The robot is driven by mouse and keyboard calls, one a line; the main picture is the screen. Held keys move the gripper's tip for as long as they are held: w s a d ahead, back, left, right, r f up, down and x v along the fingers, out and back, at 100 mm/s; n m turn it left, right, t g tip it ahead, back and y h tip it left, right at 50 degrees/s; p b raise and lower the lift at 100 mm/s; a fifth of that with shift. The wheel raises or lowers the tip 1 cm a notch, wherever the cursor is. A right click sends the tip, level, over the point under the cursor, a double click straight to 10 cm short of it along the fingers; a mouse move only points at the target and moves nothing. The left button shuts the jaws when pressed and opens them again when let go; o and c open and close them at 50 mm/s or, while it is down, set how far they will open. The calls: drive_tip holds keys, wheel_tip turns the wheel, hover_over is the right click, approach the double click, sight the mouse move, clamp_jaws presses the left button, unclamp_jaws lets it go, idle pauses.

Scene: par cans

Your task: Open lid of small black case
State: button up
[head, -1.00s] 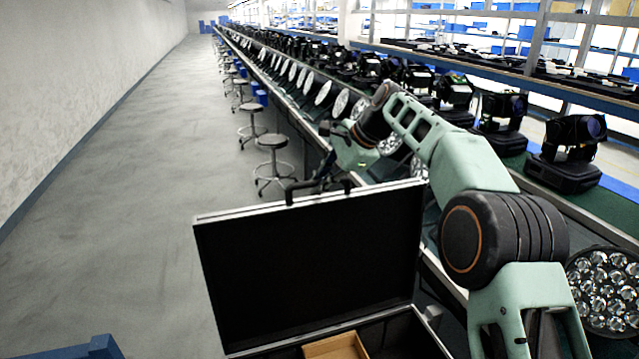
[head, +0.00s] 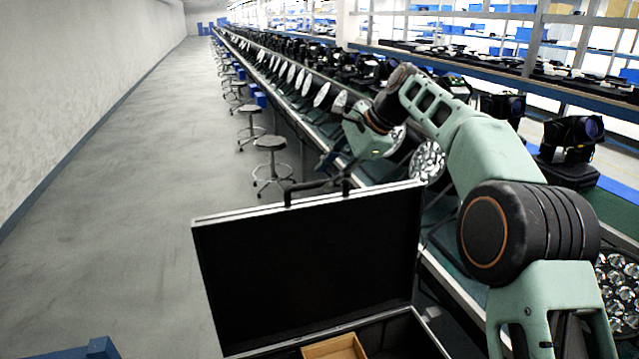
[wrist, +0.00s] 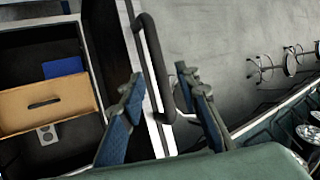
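The small black case (head: 388,340) stands open at the bottom of the head view. Its black lid (head: 310,262) with a silver rim is raised, nearly upright. The case's black handle (head: 318,190) is on the lid's top edge; it also shows in the wrist view (wrist: 153,62). My gripper (head: 328,163) is just behind the lid's top edge, partly hidden in the head view. In the wrist view my gripper (wrist: 158,80) has its two blue-padded fingers apart, with the handle appearing between them. I cannot tell if they touch it.
A brown box (wrist: 48,102) and a blue item (wrist: 64,67) lie inside the case. A long bench with round par lights (head: 427,160) runs along the right. Stools (head: 270,165) stand beside it. The grey floor to the left is clear, apart from a blue object (head: 85,350) at bottom left.

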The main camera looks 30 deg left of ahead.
drive_tip(key=v, duration=0.7)
drive_tip(key=shift+r, duration=0.15)
